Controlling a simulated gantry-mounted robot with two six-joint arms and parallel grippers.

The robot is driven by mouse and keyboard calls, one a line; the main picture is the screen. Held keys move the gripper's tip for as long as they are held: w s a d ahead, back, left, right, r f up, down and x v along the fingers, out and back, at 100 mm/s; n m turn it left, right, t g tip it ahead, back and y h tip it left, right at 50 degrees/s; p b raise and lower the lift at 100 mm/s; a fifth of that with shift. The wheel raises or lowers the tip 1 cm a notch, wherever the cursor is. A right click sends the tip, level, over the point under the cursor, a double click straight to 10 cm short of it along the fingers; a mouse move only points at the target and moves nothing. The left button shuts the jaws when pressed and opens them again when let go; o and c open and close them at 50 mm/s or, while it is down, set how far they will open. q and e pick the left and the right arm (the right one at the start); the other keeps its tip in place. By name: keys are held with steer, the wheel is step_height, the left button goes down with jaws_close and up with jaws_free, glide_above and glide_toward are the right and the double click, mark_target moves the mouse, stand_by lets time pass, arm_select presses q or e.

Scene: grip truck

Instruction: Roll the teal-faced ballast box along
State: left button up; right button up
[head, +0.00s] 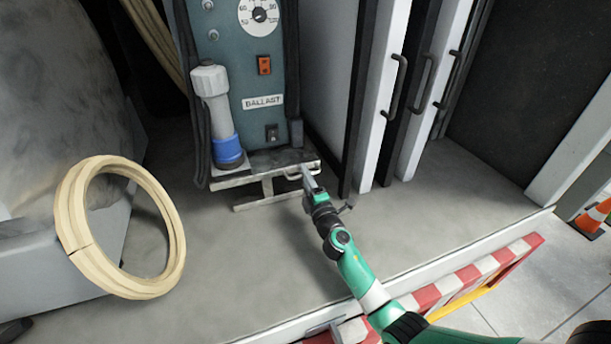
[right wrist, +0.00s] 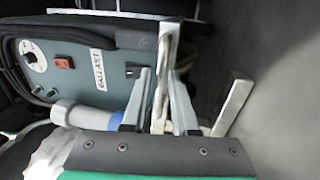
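The ballast box (head: 230,60) has a teal face with a white BALLAST label, a dial and an orange switch. It stands upright on a low metal base on the floor and shows turned sideways in the right wrist view (right wrist: 75,70). A small U-shaped handle (head: 293,176) sticks out from the front right of the base. My right gripper (head: 307,176) is at this handle. In the right wrist view its fingers (right wrist: 160,100) lie on either side of a pale metal bar; I cannot tell whether they press on it. My left gripper is out of view.
A cream hose coil (head: 75,205) leans at left. White cabinets with black handles (head: 395,85) stand close at right. An orange cone (head: 592,215) is outside.

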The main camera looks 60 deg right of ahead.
jaws_close()
stand_by(1.1)
